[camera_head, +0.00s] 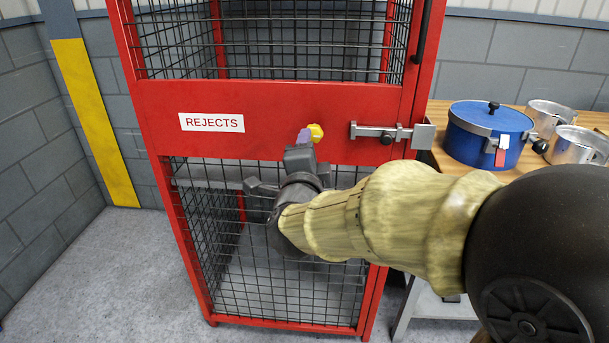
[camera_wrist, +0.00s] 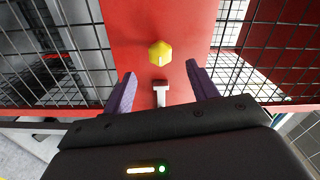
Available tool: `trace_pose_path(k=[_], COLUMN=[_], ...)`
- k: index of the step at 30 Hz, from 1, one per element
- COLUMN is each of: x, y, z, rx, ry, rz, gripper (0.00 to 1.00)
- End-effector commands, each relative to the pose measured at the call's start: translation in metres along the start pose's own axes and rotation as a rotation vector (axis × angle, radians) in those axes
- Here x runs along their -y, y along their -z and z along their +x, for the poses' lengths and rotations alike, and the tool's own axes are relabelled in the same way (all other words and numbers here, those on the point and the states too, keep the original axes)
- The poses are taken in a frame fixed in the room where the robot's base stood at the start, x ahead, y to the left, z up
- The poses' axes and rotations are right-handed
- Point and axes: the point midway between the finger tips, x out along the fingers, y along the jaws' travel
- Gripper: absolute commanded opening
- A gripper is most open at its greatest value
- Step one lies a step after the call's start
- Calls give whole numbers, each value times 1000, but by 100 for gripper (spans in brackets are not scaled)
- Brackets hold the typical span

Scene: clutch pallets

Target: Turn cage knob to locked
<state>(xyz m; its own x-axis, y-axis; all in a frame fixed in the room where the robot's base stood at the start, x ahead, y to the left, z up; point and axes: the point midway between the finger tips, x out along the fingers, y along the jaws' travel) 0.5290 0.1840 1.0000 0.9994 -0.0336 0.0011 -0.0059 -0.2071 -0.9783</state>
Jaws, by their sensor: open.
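The yellow cage knob (camera_head: 316,132) sits on the red middle panel of the reject cage (camera_head: 262,98), right of the white REJECTS label (camera_head: 211,122). My gripper (camera_head: 304,136) is in front of the panel beside the knob. In the wrist view its two purple fingers (camera_wrist: 159,86) are spread apart and empty, with the knob ahead of and between their lines. I cannot tell the knob's setting.
A metal slide bolt (camera_head: 388,133) is on the panel's right side. A workbench at right holds a blue pot (camera_head: 488,134) with a red and white tag, and metal pots (camera_head: 578,146). Black wire mesh is above and below the panel. Floor at left is clear.

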Motion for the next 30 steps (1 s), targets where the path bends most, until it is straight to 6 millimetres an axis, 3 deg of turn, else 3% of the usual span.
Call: trace_pose_path(k=[6, 13, 26, 30], x=[2, 1, 0, -11], y=[0, 0, 0, 0], z=[-45, -78, -83, -75], rx=[3, 2, 2, 42], ry=[2, 1, -2, -32], rz=[0, 1, -4, -67], gripper=[58, 58, 58, 58])
